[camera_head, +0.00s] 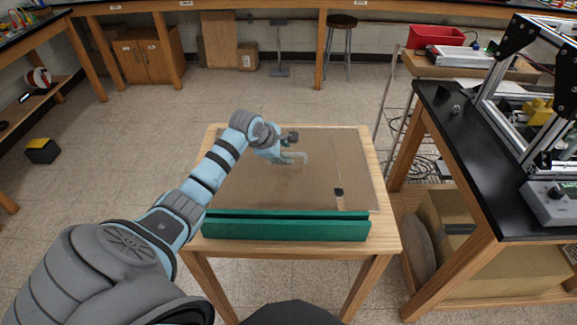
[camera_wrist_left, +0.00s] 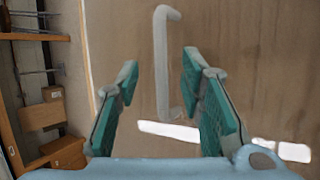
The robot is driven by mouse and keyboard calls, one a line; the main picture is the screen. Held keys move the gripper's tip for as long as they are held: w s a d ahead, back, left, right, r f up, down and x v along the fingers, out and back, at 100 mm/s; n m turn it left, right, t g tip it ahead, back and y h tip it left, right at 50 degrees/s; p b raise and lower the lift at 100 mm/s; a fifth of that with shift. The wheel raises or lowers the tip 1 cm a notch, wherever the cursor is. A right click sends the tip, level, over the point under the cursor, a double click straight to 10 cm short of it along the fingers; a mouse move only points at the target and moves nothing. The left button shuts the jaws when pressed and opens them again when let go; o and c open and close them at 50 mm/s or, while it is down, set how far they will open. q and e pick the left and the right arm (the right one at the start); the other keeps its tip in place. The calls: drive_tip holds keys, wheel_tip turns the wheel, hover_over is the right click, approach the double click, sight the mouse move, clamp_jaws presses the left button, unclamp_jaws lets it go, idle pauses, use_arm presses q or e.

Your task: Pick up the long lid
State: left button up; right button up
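A large flat brownish, see-through-looking panel (camera_head: 250,185), which I take for the long lid, lies on a small wooden table. A pale grey bar handle (camera_head: 297,157) is on it; the handle also shows in the left wrist view (camera_wrist_left: 161,50). My left gripper (camera_head: 288,147) is over the far middle of the panel, by the handle. In the left wrist view its green-padded fingers (camera_wrist_left: 160,78) are spread apart, with the handle in the gap between them. I cannot tell how far above the handle they are. My right gripper is not in view.
A long green block (camera_head: 285,226) lies along the table's near edge. A small dark-topped piece (camera_head: 339,194) is at the panel's near right. A black-topped bench (camera_head: 480,185) with a metal-framed machine stands at the right.

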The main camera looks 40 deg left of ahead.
use_arm(q)
drive_tip(key=shift+x, duration=0.8)
drive_tip(key=shift+s+d+r, duration=0.15)
drive_tip(key=shift+r, duration=0.1)
drive_tip(key=shift+c, duration=0.7)
drive_tip(key=shift+f, duration=0.1)
clamp_jaws()
